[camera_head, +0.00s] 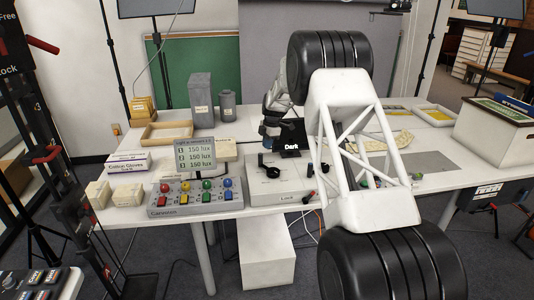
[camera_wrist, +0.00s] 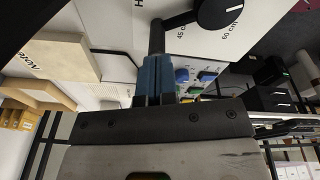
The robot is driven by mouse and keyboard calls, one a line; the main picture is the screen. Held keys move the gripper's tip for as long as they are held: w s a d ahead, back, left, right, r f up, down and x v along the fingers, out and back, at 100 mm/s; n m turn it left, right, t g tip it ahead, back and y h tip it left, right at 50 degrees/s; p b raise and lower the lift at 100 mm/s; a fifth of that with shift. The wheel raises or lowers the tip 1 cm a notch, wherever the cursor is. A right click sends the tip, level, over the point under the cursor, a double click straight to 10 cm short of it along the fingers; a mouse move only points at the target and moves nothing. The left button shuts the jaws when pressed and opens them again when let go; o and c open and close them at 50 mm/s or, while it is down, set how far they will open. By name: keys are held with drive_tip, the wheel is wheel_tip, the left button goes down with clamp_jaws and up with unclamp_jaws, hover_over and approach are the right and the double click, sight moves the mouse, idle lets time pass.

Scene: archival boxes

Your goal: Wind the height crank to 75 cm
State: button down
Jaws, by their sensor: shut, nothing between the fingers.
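The height crank's black round hub (camera_wrist: 220,12) shows at the top of the wrist view, on a white panel marked 45 cm and 60 cm. Its black arm ends in an upright handle (camera_wrist: 157,38). In the head view the crank (camera_head: 272,172) sits on the white box (camera_head: 290,185) labelled Lock. My gripper's blue fingers (camera_wrist: 154,76) are shut and empty. Their tips line up with the handle in the wrist view; I cannot tell if they touch it. In the head view my gripper (camera_head: 270,130) is above and behind the crank, partly hidden by my arm.
A black sign reading Dark (camera_head: 291,143) stands close behind the box. The lux display (camera_head: 195,155) and a console with coloured knobs (camera_head: 195,197) stand left of it. My arm covers the table's right middle.

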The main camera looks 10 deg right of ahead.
drive_tip(key=d+r+m+t+y, duration=0.2)
drive_tip(key=d+m+y, duration=0.3)
drive_tip(key=d+m, duration=0.4)
drive_tip(key=w+m, duration=0.1)
drive_tip(key=m, duration=0.5)
drive_tip(key=shift+d+r+m, duration=0.3)
drive_tip(key=shift+d+m, duration=0.05)
drive_tip(key=shift+m, duration=0.05)
drive_tip(key=shift+a+f, duration=0.1)
drive_tip(key=shift+f, duration=0.05)
drive_tip(key=x, duration=0.9)
drive_tip(key=shift+a, duration=0.15)
drive_tip(key=a, duration=0.1)
drive_tip(key=s+a, duration=0.1)
drive_tip(key=shift+a+f, duration=0.2)
drive_tip(key=shift+a, duration=0.1)
drive_tip(key=shift+s+a, duration=0.2)
drive_tip(key=shift+a, duration=0.45)
drive_tip(key=shift+a, duration=0.1)
